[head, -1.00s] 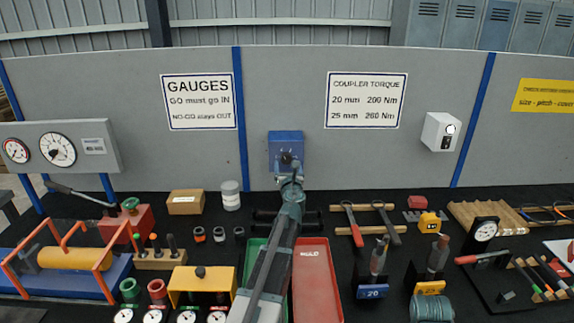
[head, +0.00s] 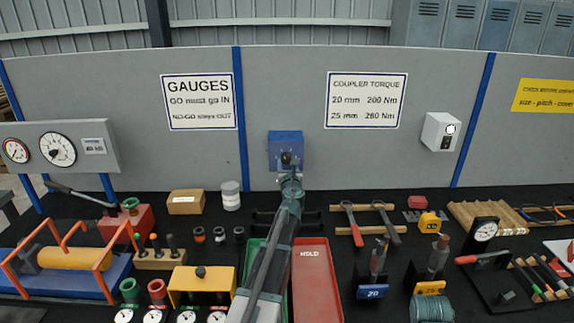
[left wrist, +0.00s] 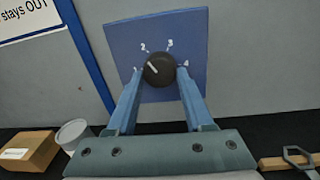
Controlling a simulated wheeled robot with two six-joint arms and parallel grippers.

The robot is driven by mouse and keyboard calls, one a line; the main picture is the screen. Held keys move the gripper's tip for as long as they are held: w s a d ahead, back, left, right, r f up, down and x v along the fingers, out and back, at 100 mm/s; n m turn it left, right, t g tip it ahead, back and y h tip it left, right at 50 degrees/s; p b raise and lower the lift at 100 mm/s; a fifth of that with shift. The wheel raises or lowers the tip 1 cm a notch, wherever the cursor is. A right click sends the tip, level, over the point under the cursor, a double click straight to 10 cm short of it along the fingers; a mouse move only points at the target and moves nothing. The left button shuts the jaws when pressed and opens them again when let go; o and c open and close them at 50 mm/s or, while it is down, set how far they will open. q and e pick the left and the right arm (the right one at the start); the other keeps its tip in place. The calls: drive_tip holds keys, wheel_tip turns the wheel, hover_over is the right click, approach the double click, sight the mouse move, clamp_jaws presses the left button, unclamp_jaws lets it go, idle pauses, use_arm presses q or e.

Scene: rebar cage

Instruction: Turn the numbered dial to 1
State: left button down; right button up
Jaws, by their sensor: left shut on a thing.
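The numbered dial is a round black knob (left wrist: 160,72) with a white pointer line, on a blue square plate (left wrist: 115,35) marked 1 to 4. In the left wrist view the pointer line slants up and left, between the 1 and the 2. My left gripper (left wrist: 160,80) has one finger on each side of the knob and is shut on it. In the head view the blue dial box (head: 285,140) is on the grey panel, and my left gripper (head: 287,162) covers part of its lower front. My right gripper is not in view.
A white box (head: 440,132) is on the panel to the right. On the black bench below are a cardboard box (head: 185,203), a white tub (head: 230,196), a red tray (head: 316,285) and several tools. The panel right around the dial box is clear.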

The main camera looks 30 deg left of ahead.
use_arm(q)
drive_tip(key=n, duration=0.5)
drive_tip(key=shift+r+n+p, duration=0.1)
drive_tip(key=shift+n+p, duration=0.3)
drive_tip(key=n+h, duration=0.1)
drive_tip(key=n, duration=0.4)
drive_tip(key=shift+d+n+p, duration=0.1)
drive_tip(key=shift+n+p, duration=0.2)
drive_tip(key=shift+n, duration=0.3)
drive_tip(key=shift+c, duration=1.4)
unclamp_jaws()
drive_tip(key=shift+r, duration=0.1)
drive_tip(key=v, duration=1.3)
drive_tip(key=shift+s+d+p, duration=0.2)
drive_tip(key=shift+d+p, duration=0.1)
drive_tip(key=shift+p, duration=0.1)
